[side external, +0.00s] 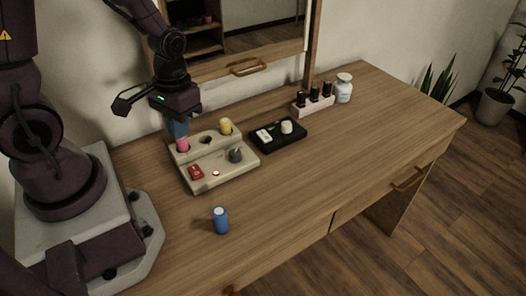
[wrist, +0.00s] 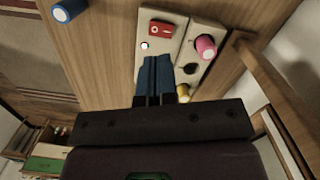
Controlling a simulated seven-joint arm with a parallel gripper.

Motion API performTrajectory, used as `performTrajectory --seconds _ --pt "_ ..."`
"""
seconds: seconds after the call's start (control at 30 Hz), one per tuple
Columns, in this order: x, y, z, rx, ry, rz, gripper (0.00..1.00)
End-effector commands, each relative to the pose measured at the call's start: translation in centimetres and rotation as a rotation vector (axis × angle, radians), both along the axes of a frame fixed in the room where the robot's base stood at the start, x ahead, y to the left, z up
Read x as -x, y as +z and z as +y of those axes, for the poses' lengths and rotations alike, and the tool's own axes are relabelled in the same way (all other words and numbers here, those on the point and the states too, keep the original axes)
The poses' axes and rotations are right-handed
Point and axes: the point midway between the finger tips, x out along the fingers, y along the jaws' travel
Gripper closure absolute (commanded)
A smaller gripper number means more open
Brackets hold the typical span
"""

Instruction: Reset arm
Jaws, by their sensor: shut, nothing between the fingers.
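My gripper (side external: 178,130) hangs above the back left part of the beige station (side external: 200,177), fingers shut and empty. In the wrist view its blue fingers (wrist: 155,62) are together over the station and hide part of it. The station holds a pink cylinder (side external: 182,145) and a yellow cylinder (side external: 226,126), with an empty dark hole (side external: 205,140) between them. On its front part are a red switch (side external: 196,173), a small lit button (side external: 216,173) and a dark knob (side external: 236,155). A blue cylinder (side external: 220,220) stands upright on the desk (side external: 300,190), apart from the station.
A black tray (side external: 280,143) with white items lies right of the station. A pale rack of dark bottles (side external: 314,104) and a white jar (side external: 344,88) stand farther right. A mirror (side external: 240,45) rises behind the station. The desk's front right is clear.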

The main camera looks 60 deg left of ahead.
Motion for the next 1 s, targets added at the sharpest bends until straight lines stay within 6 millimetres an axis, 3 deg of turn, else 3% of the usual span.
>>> performTrajectory --seconds 0.2,0.5,0.7,1.0 --pt "-0.4 7.5 -1.7 -0.026 -0.147 -0.137 1.00" --pt "1.4 16.7 -4.3 -0.083 -0.311 -0.410 1.00" --pt "2.0 19.7 -5.2 -0.104 -0.351 -0.558 1.00" --pt "2.1 20.2 -5.5 -0.105 -0.362 -0.581 1.00"
